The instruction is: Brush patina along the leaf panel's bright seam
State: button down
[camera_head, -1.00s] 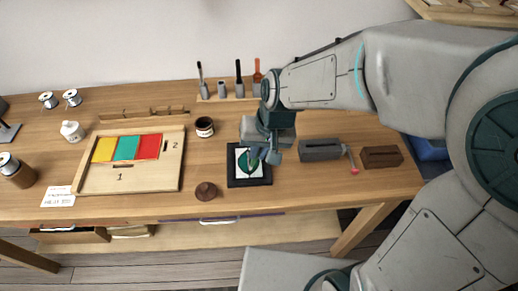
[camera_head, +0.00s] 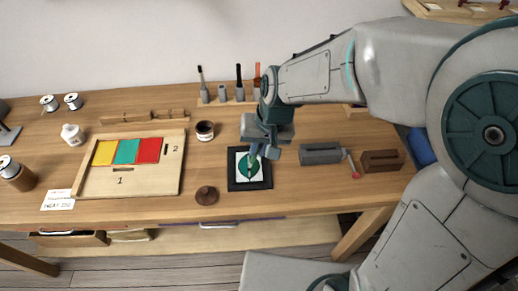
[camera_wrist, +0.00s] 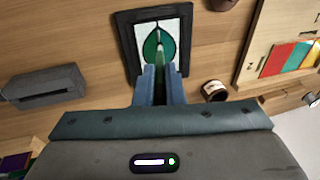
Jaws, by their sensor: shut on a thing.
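The leaf panel (camera_head: 257,184) is a white plate with a green leaf in a black frame, lying on the bench. It also shows in the wrist view (camera_wrist: 125,40), where a pale stem line runs along the leaf's middle. My gripper (camera_head: 264,152) is over the upper right part of the panel. In the wrist view my gripper (camera_wrist: 160,72) is shut on a slim, pale greenish tool, apparently the brush (camera_wrist: 159,62), which points at the leaf's lower half. Its tip is too small to tell whether it touches. The patina jar may be the dark open jar (camera_head: 204,130).
A wooden tray (camera_head: 130,181) with yellow, teal and red panels lies left. A round brown knob (camera_head: 206,194) sits near the front edge. A grey block (camera_head: 320,154) and a brown block (camera_head: 382,160) stand right. A tool rack (camera_head: 221,99) stands behind.

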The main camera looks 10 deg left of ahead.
jog(key=shift+w+a, duration=0.1)
jog(key=shift+w, duration=0.3)
jog(key=shift+w+a, duration=0.1)
jog(key=shift+w, duration=0.45)
jog(key=shift+w+a, duration=0.15)
jog(key=shift+w, duration=0.4)
jog(key=shift+w+a, duration=0.15)
jog(key=shift+w, duration=0.5)
jog(key=shift+w+a, duration=0.1)
jog(key=shift+w, duration=0.3)
